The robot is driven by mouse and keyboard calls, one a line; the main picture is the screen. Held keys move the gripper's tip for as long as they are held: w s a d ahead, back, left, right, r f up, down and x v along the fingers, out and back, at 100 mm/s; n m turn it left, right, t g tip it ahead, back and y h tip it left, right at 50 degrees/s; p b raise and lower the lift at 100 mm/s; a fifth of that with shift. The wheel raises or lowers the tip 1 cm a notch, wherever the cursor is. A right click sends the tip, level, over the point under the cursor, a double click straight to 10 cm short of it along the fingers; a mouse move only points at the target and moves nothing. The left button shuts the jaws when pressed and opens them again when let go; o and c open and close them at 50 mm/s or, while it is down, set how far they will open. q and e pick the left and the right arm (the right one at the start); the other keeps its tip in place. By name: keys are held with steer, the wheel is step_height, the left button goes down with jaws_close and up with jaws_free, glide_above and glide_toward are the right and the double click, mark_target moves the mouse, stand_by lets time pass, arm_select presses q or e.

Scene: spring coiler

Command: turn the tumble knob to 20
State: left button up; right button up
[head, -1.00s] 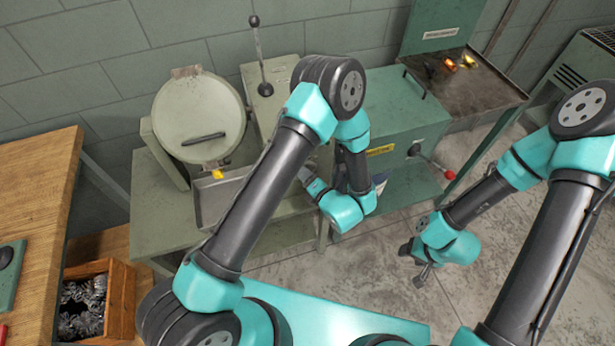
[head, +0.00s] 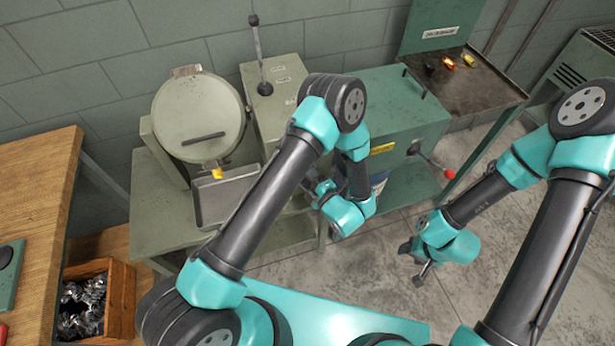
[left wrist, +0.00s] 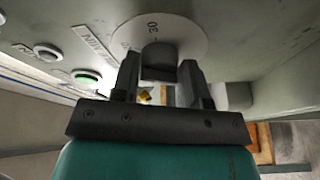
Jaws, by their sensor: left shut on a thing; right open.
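The tumble knob (left wrist: 159,54) is a dark round knob on a pale dial disc (left wrist: 190,38) in the left wrist view. The number 30 shows on the disc near the knob; other marks are partly hidden. My left gripper (left wrist: 160,72) is shut on the knob, one finger on each side. In the head view, my left arm hides the knob and most of the gripper. My right gripper (head: 415,264) is open and empty above the floor at the right.
A green button (left wrist: 86,77) and a pale button (left wrist: 47,51) sit on the panel left of the dial. The machine has a round lidded drum (head: 197,110), a metal tray (head: 226,198) and an upright lever (head: 257,50). A red-ended handle (head: 449,174) sticks out at the right.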

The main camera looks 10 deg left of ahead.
arm_select(q)
steer(key=shift+r, duration=0.1)
stand_by(0.3)
steer(key=o, duration=0.9)
steer(key=v, duration=1.2)
